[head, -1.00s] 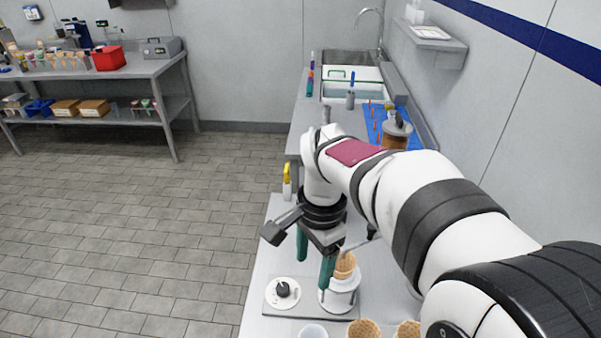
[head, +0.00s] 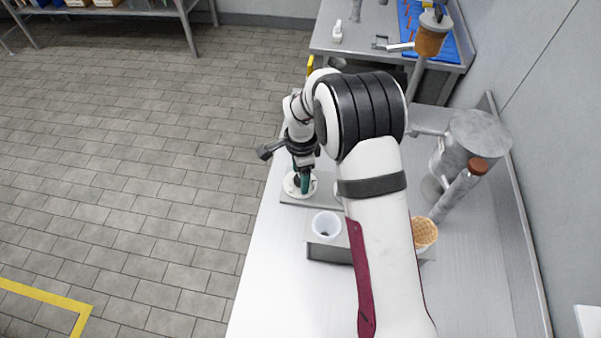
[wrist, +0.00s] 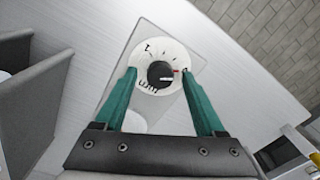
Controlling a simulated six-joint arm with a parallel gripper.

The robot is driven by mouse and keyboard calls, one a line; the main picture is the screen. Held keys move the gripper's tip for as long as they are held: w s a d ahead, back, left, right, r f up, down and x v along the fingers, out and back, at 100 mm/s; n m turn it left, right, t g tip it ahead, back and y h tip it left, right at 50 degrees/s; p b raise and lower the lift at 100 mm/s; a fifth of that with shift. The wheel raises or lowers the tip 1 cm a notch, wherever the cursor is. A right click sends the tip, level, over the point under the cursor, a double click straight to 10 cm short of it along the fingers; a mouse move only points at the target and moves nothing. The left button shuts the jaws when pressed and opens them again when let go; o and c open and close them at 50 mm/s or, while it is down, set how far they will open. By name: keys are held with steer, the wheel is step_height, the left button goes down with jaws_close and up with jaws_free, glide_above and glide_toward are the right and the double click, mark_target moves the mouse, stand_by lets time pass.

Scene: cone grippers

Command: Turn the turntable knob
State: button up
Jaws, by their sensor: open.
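The turntable knob (wrist: 158,75) is a small black knob at the centre of a round white dial (wrist: 155,52) with black marks and a red mark. It sits on a grey base plate (head: 290,199). My gripper (wrist: 157,72) has two green fingers. They are open, one on each side of the knob, with their tips over the dial. A gap shows between the knob and each finger in the wrist view. In the head view the dial (head: 291,189) shows around the fingers, and the knob is mostly hidden by them.
A white cup (head: 326,226) stands in a holder in front of the dial, with a waffle cone (head: 425,233) to its right. A metal pot (head: 478,135) stands at the back right. The front of the counter (head: 280,300) is clear.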

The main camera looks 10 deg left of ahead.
steer(key=shift+f, duration=0.1)
jaws_close()
stand_by(0.3)
steer(key=shift+n, duration=0.4)
steer(key=n, duration=0.4)
steer(key=shift+n, duration=0.4)
steer(key=n, duration=1.2)
steer(key=shift+w+n+g, duration=0.1)
steer(key=shift+n+g, duration=0.2)
steer(key=n, duration=0.5)
steer(key=shift+n, duration=0.3)
